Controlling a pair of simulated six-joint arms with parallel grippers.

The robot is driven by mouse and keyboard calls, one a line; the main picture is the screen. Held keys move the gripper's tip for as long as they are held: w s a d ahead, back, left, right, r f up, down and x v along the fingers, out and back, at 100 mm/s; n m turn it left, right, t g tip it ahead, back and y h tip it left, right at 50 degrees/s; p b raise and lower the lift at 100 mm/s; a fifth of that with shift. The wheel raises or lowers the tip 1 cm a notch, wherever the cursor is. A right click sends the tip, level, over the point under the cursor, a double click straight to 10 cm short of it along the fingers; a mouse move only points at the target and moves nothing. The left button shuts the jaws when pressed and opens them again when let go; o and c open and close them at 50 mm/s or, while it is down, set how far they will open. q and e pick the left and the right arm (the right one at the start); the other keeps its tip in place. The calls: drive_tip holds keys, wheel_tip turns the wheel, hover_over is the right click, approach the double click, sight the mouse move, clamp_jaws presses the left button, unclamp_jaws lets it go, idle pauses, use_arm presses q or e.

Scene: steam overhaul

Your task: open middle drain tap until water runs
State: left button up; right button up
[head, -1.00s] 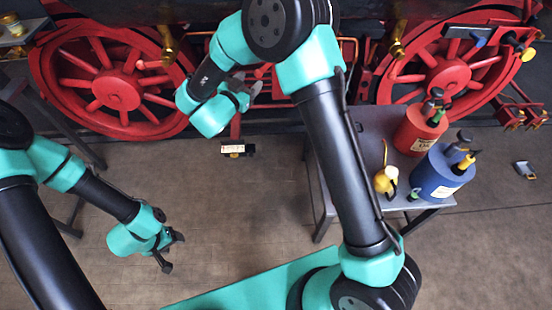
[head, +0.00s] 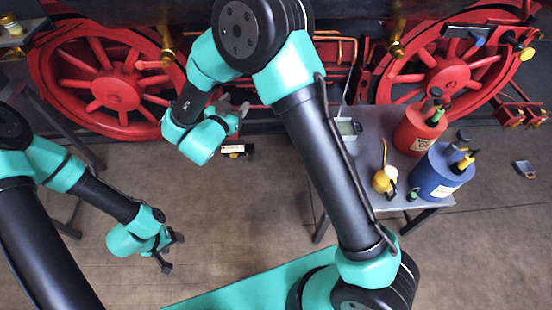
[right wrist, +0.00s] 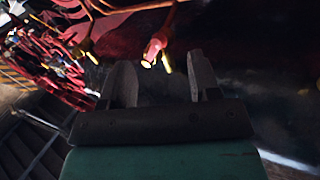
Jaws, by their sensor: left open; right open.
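In the right wrist view a red tap-like fitting with a yellow lever (right wrist: 155,52) hangs ahead, between and beyond the fingertips of my right gripper (right wrist: 158,82). A second red fitting with a yellow end (right wrist: 86,46) is to its left. I cannot tell for sure which one is the middle drain tap. No running water shows. My right gripper (head: 240,110) is open and empty in front of the red wheels' gap, apart from the fittings. In the head view my right arm hides much of the engine's underside. My left gripper (head: 172,252) is open and empty, low over the floor.
A grey table (head: 368,125) bears a red can (head: 418,130), a blue can (head: 438,175) and a yellow oil can (head: 385,178). Red wheels (head: 108,85) stand at the back. A small label plate (head: 234,150) is below my right gripper.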

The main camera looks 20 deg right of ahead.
drive_tip(key=s+d+f+n+g+y, duration=0.1)
drive_tip(key=d+f+n+y, duration=0.3)
drive_tip(key=f, duration=0.5)
drive_tip(key=d+f+n+g+y, duration=0.1)
drive_tip(key=d+f+n+y, duration=0.1)
drive_tip(key=d+f+y, duration=0.55)
drive_tip(key=s+a+f+n+g+y, duration=0.1)
drive_tip(key=s+f+g, duration=0.2)
drive_tip(key=s+f, duration=0.3)
drive_tip(key=shift+f, duration=0.75)
drive_tip(key=s+d+f+n+g+y, duration=0.1)
drive_tip(key=s+f+g, duration=0.1)
drive_tip(key=s, duration=0.6)
drive_tip(key=s+d+f+g+y, duration=0.1)
drive_tip(key=s+f+g+y, duration=0.1)
drive_tip(key=s, duration=0.6)
drive_tip(key=f+g, duration=0.1)
drive_tip(key=g, duration=0.1)
drive_tip(key=shift+d+f+n+g, duration=0.15)
drive_tip(key=shift+f+n+g, duration=0.2)
drive_tip(key=shift+n+g, duration=0.05)
use_arm(q)
drive_tip(key=shift+c, duration=0.5)
